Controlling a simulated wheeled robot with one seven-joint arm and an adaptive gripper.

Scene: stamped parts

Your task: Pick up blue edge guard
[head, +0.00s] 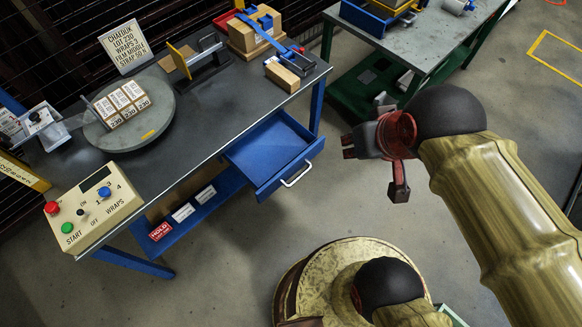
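Blue parts (265,21) sit on a brown carton (250,37) at the far edge of the workbench. A long blue piece (272,41) slants from the carton toward a smaller brown box (283,76). I cannot tell for certain which of these is the blue edge guard. My gripper (372,169) is to the right of the bench, above the floor, with its dark fingers spread apart and nothing between them. It is well apart from the carton and the blue parts.
The grey workbench (205,115) holds a turntable (157,127) with labelled boxes, a sign (124,45) and a control box (92,212). An empty blue drawer (264,150) stands open at its front. A second bench (408,38) is at the upper right. Bare floor lies between.

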